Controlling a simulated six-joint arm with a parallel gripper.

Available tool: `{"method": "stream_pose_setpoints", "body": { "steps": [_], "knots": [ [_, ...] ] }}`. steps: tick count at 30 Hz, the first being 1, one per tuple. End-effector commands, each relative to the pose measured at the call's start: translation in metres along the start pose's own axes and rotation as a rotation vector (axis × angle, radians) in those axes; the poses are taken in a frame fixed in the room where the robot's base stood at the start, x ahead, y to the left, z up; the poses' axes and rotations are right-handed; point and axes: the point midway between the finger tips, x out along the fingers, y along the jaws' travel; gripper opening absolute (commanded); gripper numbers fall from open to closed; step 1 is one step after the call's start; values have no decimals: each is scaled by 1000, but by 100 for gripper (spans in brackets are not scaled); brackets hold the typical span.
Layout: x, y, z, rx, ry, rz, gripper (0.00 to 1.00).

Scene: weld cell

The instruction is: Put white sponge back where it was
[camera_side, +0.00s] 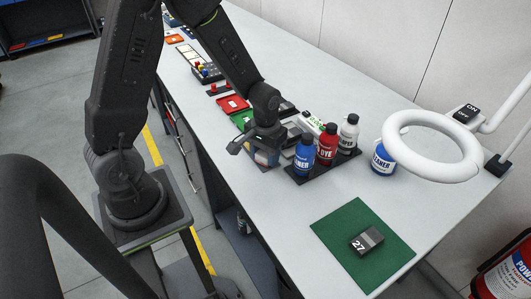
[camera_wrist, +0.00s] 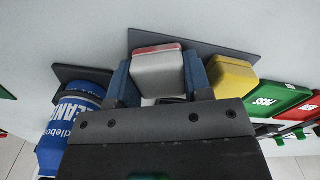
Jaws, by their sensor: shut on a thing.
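In the wrist view my gripper (camera_wrist: 160,82) is shut on the white sponge (camera_wrist: 158,75), a pale block with a red strip along its far edge. A blue finger lies against each side of it. The sponge overlaps a dark flat holder (camera_wrist: 205,43); I cannot tell whether it touches it. A yellow sponge (camera_wrist: 231,74) is at the holder's right, just beside the right finger. In the side view my gripper (camera_side: 264,151) is low over the bench, left of the bottles, and the sponge is mostly hidden there.
A blue bottle (camera_wrist: 72,112) stands close on the left in the wrist view. The side view shows blue (camera_side: 305,157), red (camera_side: 327,147) and grey (camera_side: 348,135) bottles on a dark stand. A green mat (camera_side: 340,225) carries a dark block marked 27 (camera_side: 366,242). A ring lamp (camera_side: 435,145) overhangs the right.

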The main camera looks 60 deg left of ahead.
Motion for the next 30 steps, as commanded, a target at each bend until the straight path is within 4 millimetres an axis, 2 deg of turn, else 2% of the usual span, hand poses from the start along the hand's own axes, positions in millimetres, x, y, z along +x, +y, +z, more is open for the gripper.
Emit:
{"method": "stream_pose_setpoints", "body": {
  "steps": [8, 9, 11, 18, 22, 26, 30],
  "knots": [
    [3, 0, 0, 0, 0, 0, 20],
    [3, 0, 0, 0, 1, 0, 49],
    [3, 0, 0, 0, 1, 0, 55],
    [2, 0, 0, 0, 1, 0, 56],
    [-6, 0, -1, 0, 4, 1, 56],
    [-28, 0, -2, 0, 8, 2, 56],
    [-58, 0, -2, 0, 9, 2, 56]
  ]
}}
